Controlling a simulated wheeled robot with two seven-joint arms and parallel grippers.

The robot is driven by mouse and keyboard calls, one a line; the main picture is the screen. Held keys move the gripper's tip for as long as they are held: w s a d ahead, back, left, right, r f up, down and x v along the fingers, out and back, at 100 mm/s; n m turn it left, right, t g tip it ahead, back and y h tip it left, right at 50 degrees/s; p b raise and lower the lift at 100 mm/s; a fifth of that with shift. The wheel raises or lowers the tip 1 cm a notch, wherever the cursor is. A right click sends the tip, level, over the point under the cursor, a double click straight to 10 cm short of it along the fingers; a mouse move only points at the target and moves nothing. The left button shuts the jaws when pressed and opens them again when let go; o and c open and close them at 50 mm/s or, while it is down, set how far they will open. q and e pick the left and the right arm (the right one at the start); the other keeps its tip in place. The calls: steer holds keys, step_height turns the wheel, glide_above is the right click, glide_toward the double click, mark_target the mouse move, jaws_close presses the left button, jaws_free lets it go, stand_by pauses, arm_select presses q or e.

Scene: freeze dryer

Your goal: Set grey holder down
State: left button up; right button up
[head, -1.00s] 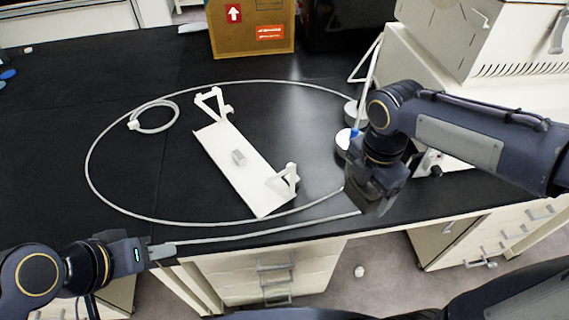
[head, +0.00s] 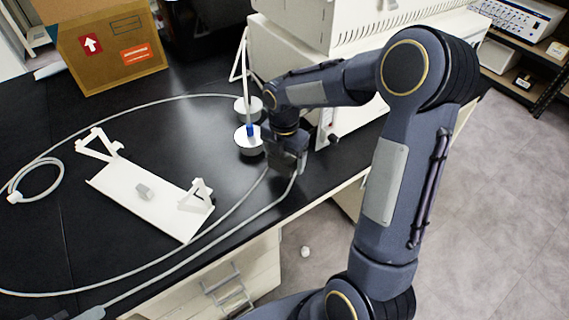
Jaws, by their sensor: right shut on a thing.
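My right gripper (head: 288,160) is shut at the right side of the bench, just right of a white round base. A dark grey block-like piece shows at its jaws, seemingly the grey holder, but its outline blends with the gripper. Two strands of a grey cable (head: 218,228) run up to this spot. I cannot tell whether the piece touches the bench. At the bottom left edge a light grey piece (head: 91,313) sits at the cable's end, where my left gripper is mostly cut off.
Two round bases (head: 249,151) stand close to my right gripper, beside a white machine (head: 300,45). A cardboard box (head: 105,50) stands behind. The bench's front edge is near.

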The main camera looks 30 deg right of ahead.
mark_target(285, 165)
steer(key=shift+w+d+f, duration=0.2)
steer(key=shift+f, duration=0.15)
steer(key=shift+w+d+f, duration=0.1)
steer(key=shift+w+f, duration=0.05)
steer(key=shift+f, duration=1.55)
steer(key=shift+f, duration=0.2)
steer(key=o, duration=1.1)
steer(key=shift+c, duration=0.2)
steer(key=shift+r, duration=0.15)
